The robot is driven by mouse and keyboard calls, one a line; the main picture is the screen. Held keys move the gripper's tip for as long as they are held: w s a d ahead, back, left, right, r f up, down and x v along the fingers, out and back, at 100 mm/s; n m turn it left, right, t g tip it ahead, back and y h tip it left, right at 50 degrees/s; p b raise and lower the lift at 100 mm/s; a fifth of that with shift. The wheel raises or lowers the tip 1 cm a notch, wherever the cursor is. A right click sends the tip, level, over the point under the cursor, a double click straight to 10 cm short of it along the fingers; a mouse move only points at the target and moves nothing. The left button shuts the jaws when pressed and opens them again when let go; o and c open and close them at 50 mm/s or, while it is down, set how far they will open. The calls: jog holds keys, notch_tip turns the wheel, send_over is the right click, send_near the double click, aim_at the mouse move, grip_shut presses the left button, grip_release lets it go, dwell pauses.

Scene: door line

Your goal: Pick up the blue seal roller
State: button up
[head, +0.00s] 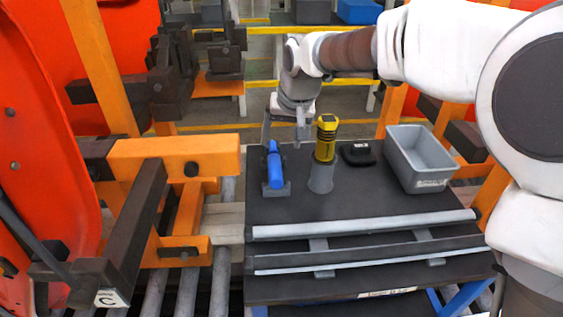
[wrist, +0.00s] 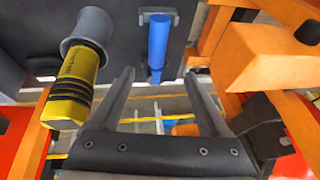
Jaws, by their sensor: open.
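The blue seal roller (head: 275,167) sits in a small grey holder (head: 277,190) at the left side of the dark cart top. In the wrist view the roller (wrist: 157,42) appears ahead of the fingers, near the midline between them. My gripper (head: 284,142) is above the cart's back left, just behind the roller. Its two fingers (wrist: 158,76) are spread apart with nothing between them. In the wrist view, the lower end of the roller reaches close to the level of the fingertips; I cannot tell how much depth separates them.
A yellow and black tool (head: 326,147) stands in a grey cup (head: 320,180) right of the roller. A black device (head: 358,153) and a grey bin (head: 422,165) are farther right. An orange fixture (head: 175,157) stands close to the cart's left edge. The cart's front top (head: 350,208) is clear.

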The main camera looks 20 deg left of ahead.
aim_at(276, 165)
jog(key=x, duration=0.7)
jog(key=shift+d+x, duration=0.2)
jog(key=shift+x, duration=2.55)
jog(key=shift+w, duration=0.1)
jog(key=shift+f, duration=0.3)
grip_shut()
